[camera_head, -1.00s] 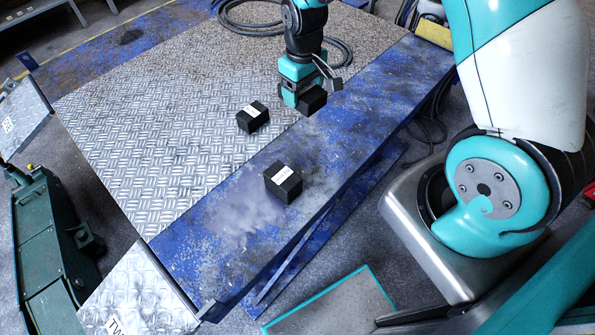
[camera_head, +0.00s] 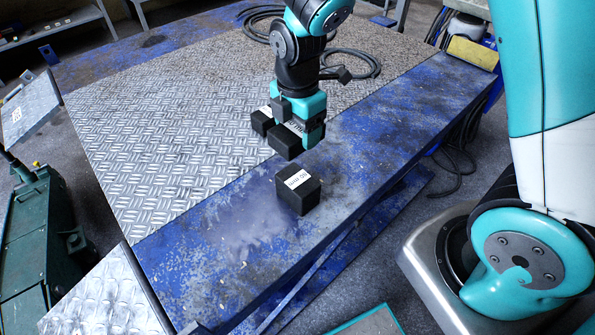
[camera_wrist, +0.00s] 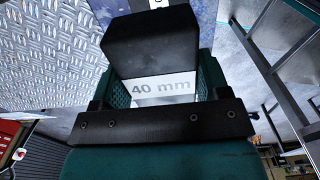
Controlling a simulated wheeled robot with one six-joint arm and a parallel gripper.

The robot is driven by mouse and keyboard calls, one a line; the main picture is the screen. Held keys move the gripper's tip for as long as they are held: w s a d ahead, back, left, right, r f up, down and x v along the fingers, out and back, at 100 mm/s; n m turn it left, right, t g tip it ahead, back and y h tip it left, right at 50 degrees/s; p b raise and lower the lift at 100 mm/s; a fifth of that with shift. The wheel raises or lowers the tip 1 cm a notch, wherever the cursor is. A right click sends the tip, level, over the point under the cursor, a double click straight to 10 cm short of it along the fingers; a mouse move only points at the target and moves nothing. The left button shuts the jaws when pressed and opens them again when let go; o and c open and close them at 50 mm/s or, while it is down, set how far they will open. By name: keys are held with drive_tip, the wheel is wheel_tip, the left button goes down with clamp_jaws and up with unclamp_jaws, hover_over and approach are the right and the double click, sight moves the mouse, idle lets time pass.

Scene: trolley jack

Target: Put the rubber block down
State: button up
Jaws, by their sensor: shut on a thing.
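My gripper (camera_head: 300,128) is shut on a black rubber block (camera_head: 284,143), its teal fingers on either side. In the wrist view the held block (camera_wrist: 150,45) shows a white label reading "40 mm". It appears raised above the blue ramp beam (camera_head: 235,262), but the exact gap under it cannot be told. A second black block (camera_head: 298,192) with a white label sits on the blue beam, just in front of the held one. A third black block (camera_head: 261,121) is on the tread plate behind, partly hidden by the held block and gripper.
The silver tread plate (camera_head: 150,130) lies left of the blue beam and is mostly clear. Black cable (camera_head: 355,65) coils at the back. A green machine (camera_head: 45,240) stands at the left. The blue beam is bare on both sides of the standing block.

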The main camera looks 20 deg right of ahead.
sight(298, 179)
wheel_tip(298, 179, down, 12)
drive_tip(key=shift+f, duration=0.15)
idle(0.3)
drive_tip(key=shift+f, duration=0.15)
drive_tip(key=o, duration=1.1)
wheel_tip(298, 179, up, 12)
drive_tip(key=shift+f, duration=0.1)
drive_tip(key=s+a+r+m+y, duration=0.2)
drive_tip(key=s+r+m, duration=0.5)
drive_tip(key=s+r, duration=0.1)
drive_tip(key=s+a+r+m+y, duration=0.2)
drive_tip(key=s+r+m, duration=0.5)
drive_tip(key=s, duration=0.3)
drive_tip(key=shift+s+a+r+m+p, duration=0.25)
drive_tip(key=shift+a+r+m+p, duration=0.1)
drive_tip(key=shift+r, duration=0.45)
